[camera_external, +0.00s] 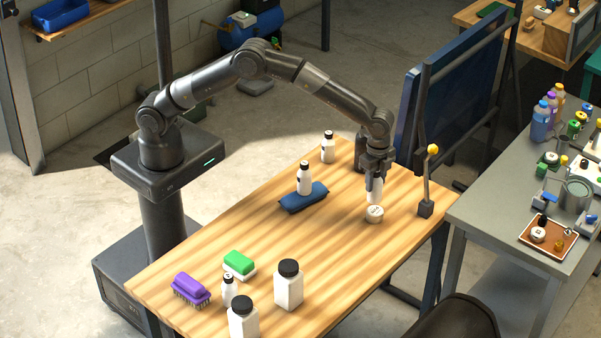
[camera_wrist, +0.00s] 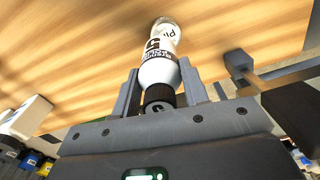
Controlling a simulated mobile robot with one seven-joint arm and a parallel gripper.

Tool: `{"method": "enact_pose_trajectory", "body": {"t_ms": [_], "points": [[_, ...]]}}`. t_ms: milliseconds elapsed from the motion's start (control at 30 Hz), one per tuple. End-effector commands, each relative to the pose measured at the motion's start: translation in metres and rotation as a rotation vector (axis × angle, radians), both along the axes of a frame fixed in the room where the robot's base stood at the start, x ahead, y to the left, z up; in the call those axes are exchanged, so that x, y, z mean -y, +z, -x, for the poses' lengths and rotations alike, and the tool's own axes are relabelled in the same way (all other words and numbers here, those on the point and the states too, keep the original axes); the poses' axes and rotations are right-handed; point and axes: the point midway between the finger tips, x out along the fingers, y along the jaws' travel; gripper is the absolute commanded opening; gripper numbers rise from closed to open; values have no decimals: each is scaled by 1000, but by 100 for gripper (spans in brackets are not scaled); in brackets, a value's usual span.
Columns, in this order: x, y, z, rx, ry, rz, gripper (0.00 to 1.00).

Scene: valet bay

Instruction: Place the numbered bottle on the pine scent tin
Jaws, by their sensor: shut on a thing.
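My gripper (camera_external: 376,172) is shut on a white bottle (camera_external: 374,190) with dark markings. It points down over the wooden table's right part. The bottle is upright, with its dark cap (camera_wrist: 159,94) up between the fingers in the wrist view. Directly under it stands a small round white tin (camera_external: 374,215) with dark print on its lid. The tin (camera_wrist: 166,30) shows beyond the bottle in the wrist view, with letters like "PI". The bottle's base is right at the tin's lid; I cannot tell whether they touch.
On the table (camera_external: 330,237), a white bottle (camera_external: 304,180) stands at a blue cloth (camera_external: 303,198), with another (camera_external: 328,148) behind. A purple brush (camera_external: 190,288), a green-topped block (camera_external: 239,263) and several bottles are at the front left. A yellow-knobbed post (camera_external: 426,208) stands right of the tin.

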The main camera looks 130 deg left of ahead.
Motion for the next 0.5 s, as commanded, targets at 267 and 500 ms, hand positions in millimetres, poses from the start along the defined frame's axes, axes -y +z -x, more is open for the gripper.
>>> {"method": "enact_pose_trajectory", "body": {"t_ms": [267,500], "points": [[-10,-17,-2,-1,-1,1,14],[-10,-47,-1,-1,-1,0,14]]}}
